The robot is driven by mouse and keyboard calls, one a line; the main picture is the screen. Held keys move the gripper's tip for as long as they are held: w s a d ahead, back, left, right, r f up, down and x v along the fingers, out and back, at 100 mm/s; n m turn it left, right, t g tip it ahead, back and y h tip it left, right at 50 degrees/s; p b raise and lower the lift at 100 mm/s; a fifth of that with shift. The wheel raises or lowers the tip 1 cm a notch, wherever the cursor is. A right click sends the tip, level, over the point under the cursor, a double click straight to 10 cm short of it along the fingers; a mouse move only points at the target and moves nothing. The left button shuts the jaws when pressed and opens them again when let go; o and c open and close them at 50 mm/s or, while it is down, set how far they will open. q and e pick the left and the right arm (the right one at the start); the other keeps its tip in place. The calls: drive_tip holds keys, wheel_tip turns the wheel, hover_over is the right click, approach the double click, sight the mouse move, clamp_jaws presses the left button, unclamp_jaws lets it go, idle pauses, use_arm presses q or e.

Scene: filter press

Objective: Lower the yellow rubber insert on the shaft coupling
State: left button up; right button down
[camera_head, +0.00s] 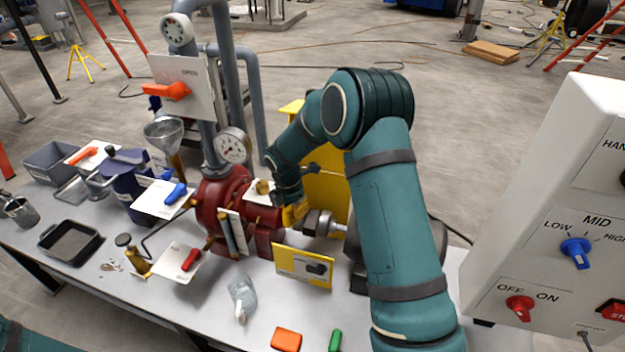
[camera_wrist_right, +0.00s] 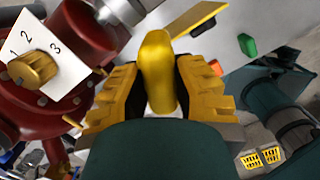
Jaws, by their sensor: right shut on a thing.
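My right gripper (camera_wrist_right: 155,88) is shut on the yellow rubber insert (camera_wrist_right: 157,65), which stands up between its two stepped yellow fingers. In the head view the right gripper (camera_head: 293,212) is beside the red pump, just left of the metal shaft coupling (camera_head: 320,222). There I cannot tell the insert from the yellow fingers, or whether it touches the coupling. Bright metal of the shaft line (camera_wrist_right: 118,10) shows at the top of the wrist view.
The red pump (camera_head: 210,192) stands left of the coupling, a yellow guard (camera_head: 328,190) behind it. A yellow card (camera_head: 302,266) stands in front. A clear bag-like item (camera_head: 241,295), an orange block (camera_head: 286,339) and a green piece (camera_head: 335,341) lie on the table. A white control panel (camera_head: 560,230) is right.

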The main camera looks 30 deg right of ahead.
drive_tip(key=w+d+r+n, duration=0.3)
drive_tip(key=w+d+n, duration=0.15)
drive_tip(key=d, duration=0.35)
drive_tip(key=shift+n+t, duration=0.3)
drive_tip(key=shift+n, duration=0.15)
drive_tip(key=shift+s+d+f+b, duration=0.1)
drive_tip(key=shift+s+f+b, duration=0.05)
drive_tip(key=shift+f+b, duration=1.05)
drive_tip(key=shift+s+d+f+b, duration=0.1)
drive_tip(key=shift+s+f+b, duration=0.1)
drive_tip(key=shift+f+b, duration=1)
drive_tip(key=shift+s+f+b, duration=0.15)
drive_tip(key=shift+f+b, duration=0.6)
drive_tip(key=shift+f, duration=0.8)
use_arm(q)
wheel_tip(320, 180, down, 7)
drive_tip(key=s, duration=0.2)
drive_tip(key=shift+d+g+b, duration=0.2)
drive_tip(key=shift+g+b, duration=0.2)
drive_tip(key=shift+b, duration=0.05)
use_arm(e)
drive_tip(key=shift+f, duration=1.1)
drive_tip(key=c, duration=0.8)
unclamp_jaws()
